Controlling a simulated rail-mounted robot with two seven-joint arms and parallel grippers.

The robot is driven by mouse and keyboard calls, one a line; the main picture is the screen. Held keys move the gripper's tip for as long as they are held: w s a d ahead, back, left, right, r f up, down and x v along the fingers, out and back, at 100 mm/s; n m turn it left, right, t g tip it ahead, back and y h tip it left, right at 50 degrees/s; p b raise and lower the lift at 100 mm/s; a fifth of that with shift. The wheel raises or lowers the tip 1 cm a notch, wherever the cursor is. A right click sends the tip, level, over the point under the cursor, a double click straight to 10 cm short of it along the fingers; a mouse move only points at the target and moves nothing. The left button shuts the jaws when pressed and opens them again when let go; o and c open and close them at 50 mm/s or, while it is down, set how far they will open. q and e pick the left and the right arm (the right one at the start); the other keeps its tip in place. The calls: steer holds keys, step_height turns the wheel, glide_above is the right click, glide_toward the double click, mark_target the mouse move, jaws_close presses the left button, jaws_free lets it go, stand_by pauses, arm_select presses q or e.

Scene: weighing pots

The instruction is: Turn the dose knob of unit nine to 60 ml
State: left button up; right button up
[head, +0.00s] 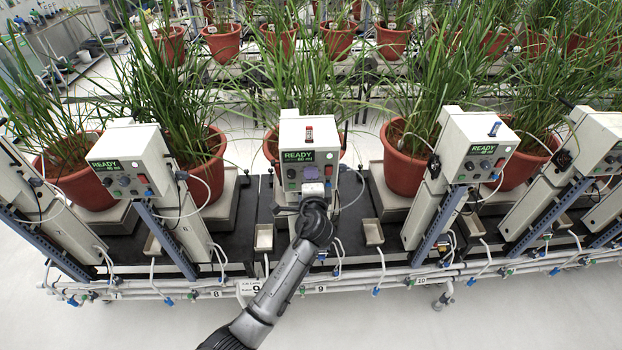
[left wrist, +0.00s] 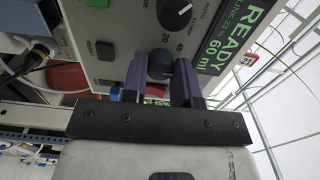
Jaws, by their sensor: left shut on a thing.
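Unit nine's control box (head: 308,155) is in the middle of the head view, above a "9" label on the rail. Its green display reads READY, and the left wrist view shows this display (left wrist: 226,38) with 60 ml on it. The dose knob (left wrist: 161,66) is a dark round knob with 20 and 40 printed beside it. My left gripper (head: 312,182) reaches up to the box front. In the left wrist view its purple fingers (left wrist: 161,80) are shut on either side of the dose knob. The fingers hide part of the dial scale. My right gripper is not in view.
A second black knob (left wrist: 174,12) and a dark push button (left wrist: 105,50) are on the same panel. Neighbouring units (head: 130,162) and (head: 478,148) stand left and right. Potted plants (head: 403,160) are behind. Hoses and a pipe rail (head: 400,277) run along the front.

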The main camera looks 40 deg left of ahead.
arm_select(q)
steer(key=o, duration=0.9)
steer(key=b+v, duration=0.1)
steer(key=v, duration=1.3)
steer(key=shift+w, duration=0.1)
